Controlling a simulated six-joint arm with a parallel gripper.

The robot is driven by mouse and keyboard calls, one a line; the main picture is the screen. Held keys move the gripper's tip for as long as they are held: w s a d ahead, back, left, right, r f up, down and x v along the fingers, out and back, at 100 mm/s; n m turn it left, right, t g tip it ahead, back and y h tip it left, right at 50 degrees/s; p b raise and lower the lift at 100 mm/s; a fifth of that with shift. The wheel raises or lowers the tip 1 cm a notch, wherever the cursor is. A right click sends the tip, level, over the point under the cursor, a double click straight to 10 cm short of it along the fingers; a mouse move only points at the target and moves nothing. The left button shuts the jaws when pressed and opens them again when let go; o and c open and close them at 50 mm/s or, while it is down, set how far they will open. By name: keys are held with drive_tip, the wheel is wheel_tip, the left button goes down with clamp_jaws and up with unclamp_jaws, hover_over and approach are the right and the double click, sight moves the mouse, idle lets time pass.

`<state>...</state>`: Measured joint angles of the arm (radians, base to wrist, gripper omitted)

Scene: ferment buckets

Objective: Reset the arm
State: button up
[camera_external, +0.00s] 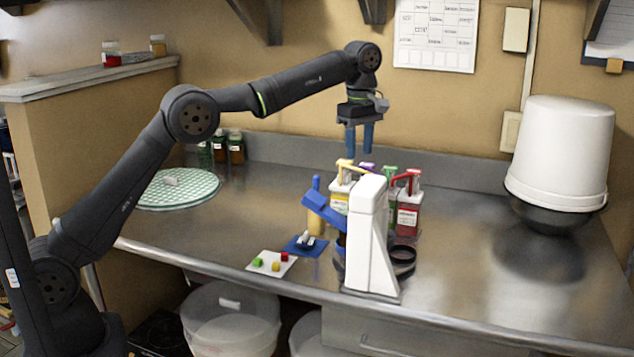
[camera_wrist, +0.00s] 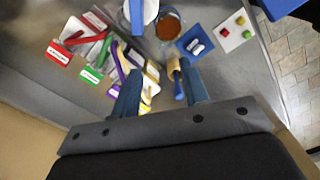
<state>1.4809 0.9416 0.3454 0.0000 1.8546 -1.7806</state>
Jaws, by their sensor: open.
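My gripper (camera_external: 359,138) hangs pointing down above the back of the steel counter, clear of the bottles below it. Its two blue fingers are apart with nothing between them; they also show in the wrist view (camera_wrist: 160,92). Below it stands a group of bottles with coloured handles: a yellow one (camera_external: 341,195), a green one and a red one (camera_external: 409,208), with a purple one partly hidden between. My arm reaches in from the left, bent at the elbow.
A white stand (camera_external: 367,235) rises in front of the bottles. A white card (camera_external: 271,263) with coloured cubes and a blue mat (camera_external: 305,246) lie near the front edge. The counter's right middle is clear.

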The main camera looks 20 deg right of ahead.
wheel_tip(320, 180, down, 7)
drive_tip(key=shift+f, duration=0.2)
idle(0.4)
